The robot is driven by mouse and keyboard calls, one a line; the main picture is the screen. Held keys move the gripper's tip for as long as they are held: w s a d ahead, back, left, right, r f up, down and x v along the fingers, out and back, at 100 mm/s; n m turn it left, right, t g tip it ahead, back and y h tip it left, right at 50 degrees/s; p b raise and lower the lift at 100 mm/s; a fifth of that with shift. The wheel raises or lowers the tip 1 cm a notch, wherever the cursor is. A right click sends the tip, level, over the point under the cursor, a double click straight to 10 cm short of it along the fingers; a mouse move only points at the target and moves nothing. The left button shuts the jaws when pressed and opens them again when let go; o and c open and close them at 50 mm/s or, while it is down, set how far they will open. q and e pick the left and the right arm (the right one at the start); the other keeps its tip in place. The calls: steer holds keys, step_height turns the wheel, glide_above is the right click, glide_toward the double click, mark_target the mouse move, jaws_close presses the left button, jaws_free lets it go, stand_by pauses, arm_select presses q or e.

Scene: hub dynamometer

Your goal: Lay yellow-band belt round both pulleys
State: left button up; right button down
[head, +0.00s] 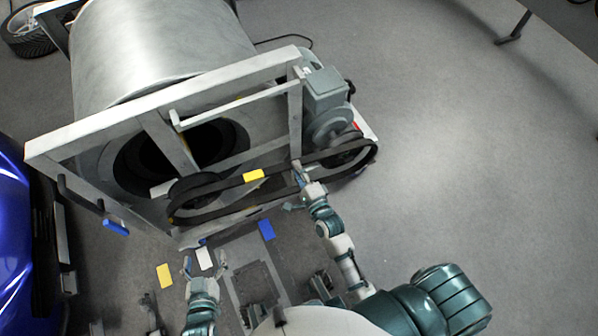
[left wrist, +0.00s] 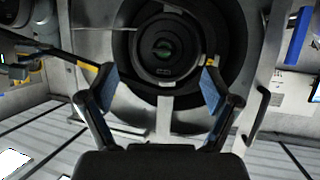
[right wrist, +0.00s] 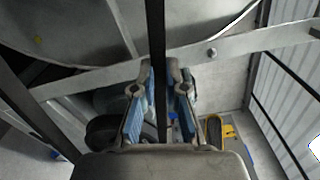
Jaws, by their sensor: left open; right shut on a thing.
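The black belt (head: 225,208) stretches in a long loop between the left pulley (head: 193,190) and the right pulley (head: 338,157) on the frame's front. A yellow band (head: 254,176) shows on its upper run. The loop appears to pass around both pulleys; whether it sits in their grooves I cannot tell. My right gripper (head: 296,187) is at the belt between the pulleys. In the right wrist view its fingers are shut on the belt strand (right wrist: 157,65). My left gripper (head: 204,267) is open and empty below the left pulley. In the left wrist view a dark round pulley (left wrist: 163,48) lies beyond its fingers.
A large grey roller (head: 160,45) stands in the pale metal frame (head: 80,148) behind the belt. A grey motor housing (head: 325,90) is at the right. Yellow (head: 165,276) and blue (head: 266,230) blocks lie in front. A blue car (head: 15,215) is at left.

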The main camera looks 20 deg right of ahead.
steer(key=shift+w+d+b, duration=0.15)
steer(key=shift+w+b, duration=0.35)
steer(key=shift+w, duration=0.9)
arm_select(q)
steer(key=shift+w+d+r+t+p, duration=0.3)
steer(key=shift+w+r+t, duration=0.15)
steer(key=shift+r+t, duration=0.2)
arm_select(e)
steer(key=shift+w, duration=1.3)
arm_select(q)
steer(key=shift+r, duration=0.15)
arm_select(e)
steer(key=shift+f, duration=0.2)
steer(key=c, duration=0.7)
jaws_free()
steer(key=shift+s, duration=0.1)
arm_select(q)
steer(key=shift+h, duration=0.3)
